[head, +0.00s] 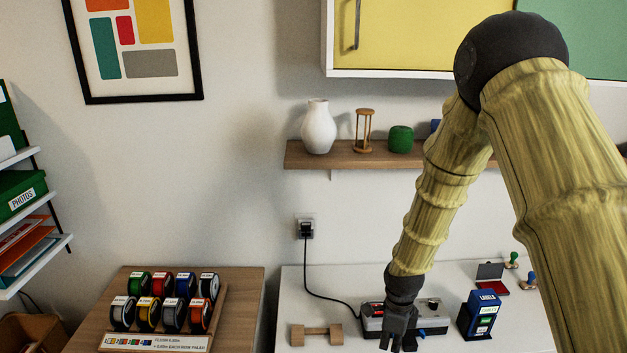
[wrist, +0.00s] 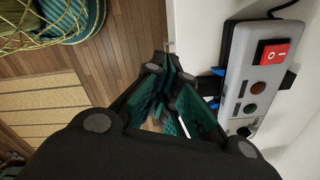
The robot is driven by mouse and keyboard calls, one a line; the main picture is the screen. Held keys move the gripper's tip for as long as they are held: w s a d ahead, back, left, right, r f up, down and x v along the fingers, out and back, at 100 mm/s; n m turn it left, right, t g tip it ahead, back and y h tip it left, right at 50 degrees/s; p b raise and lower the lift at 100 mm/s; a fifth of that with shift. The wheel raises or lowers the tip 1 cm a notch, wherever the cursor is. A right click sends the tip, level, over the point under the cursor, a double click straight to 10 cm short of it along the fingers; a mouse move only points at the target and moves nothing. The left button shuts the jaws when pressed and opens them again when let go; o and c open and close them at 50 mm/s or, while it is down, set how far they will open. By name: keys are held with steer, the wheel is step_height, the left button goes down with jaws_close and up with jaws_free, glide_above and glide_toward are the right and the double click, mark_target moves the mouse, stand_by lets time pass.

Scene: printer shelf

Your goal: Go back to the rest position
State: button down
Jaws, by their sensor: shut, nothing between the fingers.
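My gripper (head: 398,330) is at the front of the white table, in front of the grey power strip (head: 431,313). In the wrist view my gripper (wrist: 172,75) has its fingers together with nothing between them. The power strip also shows in the wrist view (wrist: 243,85), to the right of the fingers, with a red rocker switch (wrist: 273,53) and several round buttons. My arm covers part of the strip in the head view. I cannot tell whether the fingers touch it.
A wooden shelf (head: 345,157) with a white vase (head: 318,130) hangs above the table. A label box (head: 483,312) stands right of the strip, a wooden block piece (head: 316,335) left. Tape rolls (head: 173,313) fill a rack. A basket (wrist: 60,25) is on the floor.

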steer(key=s+d+f+n+b, duration=0.1)
steer(key=s+f+n+b, duration=0.2)
steer(key=s+f+n, duration=0.65)
steer(key=s+d+f+n+b, duration=0.1)
steer(key=s+f+n, duration=0.5)
steer(key=s, duration=0.6)
steer(key=s+d+f+n+b, duration=0.1)
steer(key=s+f+n+b, duration=0.2)
steer(key=s+f+n, duration=0.3)
steer(key=s+f, duration=0.5)
steer(key=s, duration=0.2)
steer(key=shift+s+f, duration=0.2)
steer(key=shift+s, duration=0.1)
